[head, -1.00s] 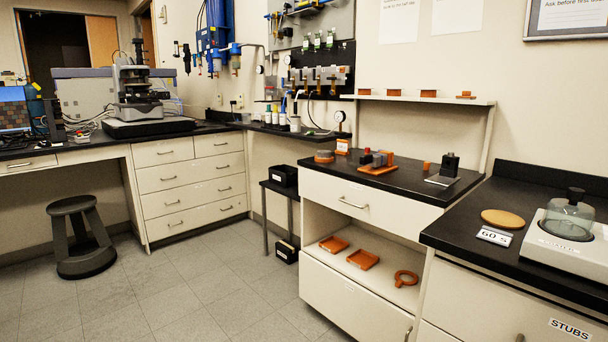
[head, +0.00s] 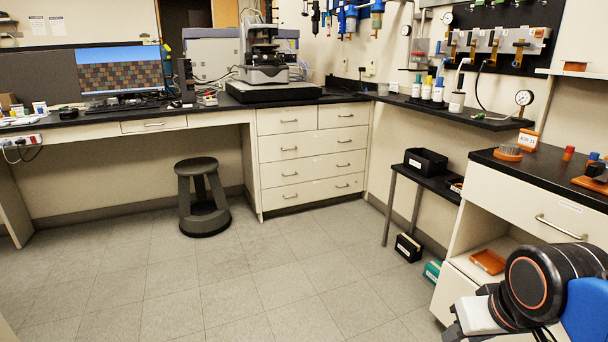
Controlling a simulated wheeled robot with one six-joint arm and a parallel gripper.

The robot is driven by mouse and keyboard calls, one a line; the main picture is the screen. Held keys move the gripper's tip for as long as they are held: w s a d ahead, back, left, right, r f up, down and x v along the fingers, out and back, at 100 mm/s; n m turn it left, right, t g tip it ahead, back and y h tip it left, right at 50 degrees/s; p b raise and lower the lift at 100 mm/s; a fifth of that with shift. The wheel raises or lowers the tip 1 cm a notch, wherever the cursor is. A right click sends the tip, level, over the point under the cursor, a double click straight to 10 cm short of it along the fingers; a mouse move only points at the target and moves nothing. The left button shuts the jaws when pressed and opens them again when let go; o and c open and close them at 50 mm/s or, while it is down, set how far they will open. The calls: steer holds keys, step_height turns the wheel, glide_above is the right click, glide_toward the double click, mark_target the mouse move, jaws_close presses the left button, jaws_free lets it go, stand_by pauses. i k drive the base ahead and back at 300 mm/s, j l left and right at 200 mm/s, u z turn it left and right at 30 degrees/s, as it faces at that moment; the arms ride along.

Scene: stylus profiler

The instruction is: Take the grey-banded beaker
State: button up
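I cannot make out a beaker with a grey band for certain. A small pale vessel (head: 457,102) with a greyish upper part stands upright on the black wall ledge, right of several white bottles (head: 427,92) with coloured caps; it is too small to identify. My arm shows at the lower right. Part of what looks like my gripper (head: 466,318) is at its end, low in front of the right-hand cabinet and far from the ledge. Its fingertips are not clear, and I see nothing held.
A grey stool (head: 202,195) stands on the open tiled floor. A microscope-like instrument (head: 264,60) sits on the back counter. A small side table (head: 431,181) carries a black bin. The right-hand counter (head: 540,182) holds a round orange-based item. The middle floor is clear.

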mark_target(383, 87)
steer(key=i+u, duration=0.4)
steer(key=i, duration=1.35)
